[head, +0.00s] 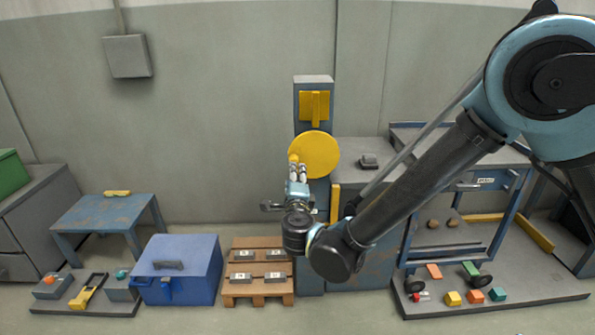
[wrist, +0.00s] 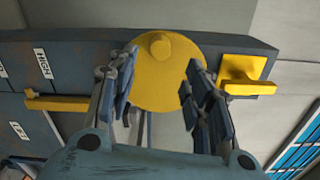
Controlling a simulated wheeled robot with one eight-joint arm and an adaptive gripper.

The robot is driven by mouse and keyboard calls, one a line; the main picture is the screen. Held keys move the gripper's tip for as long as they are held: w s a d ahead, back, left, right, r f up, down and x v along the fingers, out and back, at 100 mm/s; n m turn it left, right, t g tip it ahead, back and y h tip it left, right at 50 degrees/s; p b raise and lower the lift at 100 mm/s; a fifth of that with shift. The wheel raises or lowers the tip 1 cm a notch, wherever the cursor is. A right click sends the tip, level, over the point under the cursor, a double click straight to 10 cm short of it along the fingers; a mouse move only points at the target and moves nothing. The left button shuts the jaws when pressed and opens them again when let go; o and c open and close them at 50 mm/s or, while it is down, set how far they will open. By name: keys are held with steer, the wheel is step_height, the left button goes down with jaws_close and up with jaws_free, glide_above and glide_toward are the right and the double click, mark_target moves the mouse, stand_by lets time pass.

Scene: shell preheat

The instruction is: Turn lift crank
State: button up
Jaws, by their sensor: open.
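The lift crank is a round yellow disc (head: 318,153) on the front of a grey column, with a short yellow knob (head: 293,158) sticking out near its left edge. In the wrist view the disc (wrist: 165,85) lies beyond my fingers, with the knob (wrist: 160,46) near its rim. My gripper (head: 297,172) is at the disc's lower left, just below the knob. Its fingers (wrist: 158,80) are spread, with nothing seen between them but the disc behind. I cannot tell whether a fingertip touches the knob.
A yellow bracket (head: 314,106) sits on the column above the disc, and a yellow bar (head: 335,203) stands below. A blue box (head: 180,270) and a wooden pallet (head: 258,292) with several grey blocks are at lower left. A grey cabinet (head: 375,150) stands right of the column.

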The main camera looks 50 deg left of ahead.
steer(key=shift+v, duration=1.55)
